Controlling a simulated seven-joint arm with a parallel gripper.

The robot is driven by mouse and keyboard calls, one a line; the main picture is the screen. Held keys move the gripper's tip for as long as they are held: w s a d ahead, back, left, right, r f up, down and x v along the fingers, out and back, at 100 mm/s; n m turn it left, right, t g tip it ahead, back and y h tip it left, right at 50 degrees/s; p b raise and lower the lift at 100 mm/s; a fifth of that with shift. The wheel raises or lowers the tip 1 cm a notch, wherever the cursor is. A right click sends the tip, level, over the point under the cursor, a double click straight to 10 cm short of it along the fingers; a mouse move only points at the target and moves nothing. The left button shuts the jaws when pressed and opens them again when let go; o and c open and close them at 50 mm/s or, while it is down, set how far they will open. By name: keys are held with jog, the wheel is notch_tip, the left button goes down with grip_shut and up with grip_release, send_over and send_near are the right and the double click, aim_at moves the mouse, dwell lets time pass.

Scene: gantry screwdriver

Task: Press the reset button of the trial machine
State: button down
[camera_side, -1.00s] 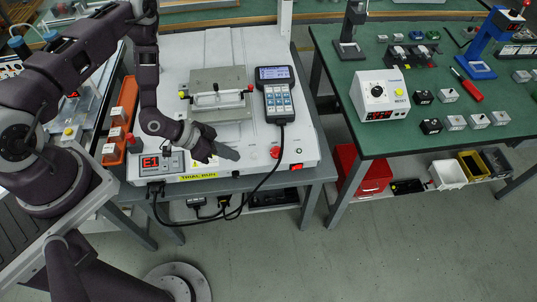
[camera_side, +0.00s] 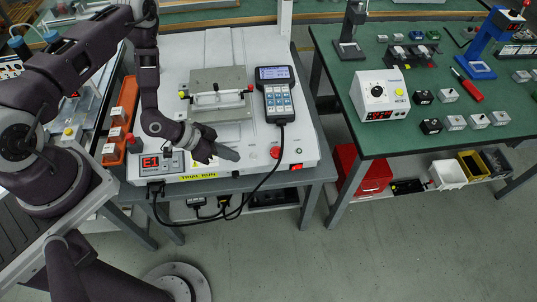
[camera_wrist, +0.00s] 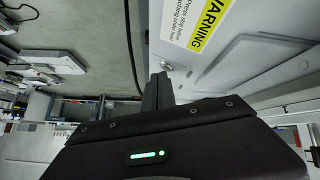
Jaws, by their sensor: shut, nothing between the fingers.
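The trial machine (camera_side: 308,140) is a white unit on a grey bench, with a yellow TRIAL RUN label on its front edge. Its red-digit display (camera_side: 150,162) shows what look like dashes. Beside the display, my gripper (camera_side: 232,154) is shut and empty, low over the front of the machine, fingers towards the right. A small part next to the display lies partly behind my wrist; I cannot tell if it is the reset button. In the wrist view my shut fingers (camera_wrist: 158,90) are close to a small round metal part (camera_wrist: 166,66) by a WARNING label (camera_wrist: 208,25).
A red round button (camera_side: 275,152) and a red rocker switch (camera_side: 296,167) are on the machine's front right. A pendant (camera_side: 278,98) with a black cable lies on it. Orange bins (camera_side: 122,110) stand at its left. A green bench (camera_side: 450,100) is to the right.

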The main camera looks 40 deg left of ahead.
jog(key=shift+f, duration=0.2)
dwell(0.3)
notch_tip(320, 180, up, 7)
jog(key=s+d, duration=0.1)
jog(key=shift+s+d, duration=0.35)
jog(key=shift+d, duration=0.05)
dwell(0.5)
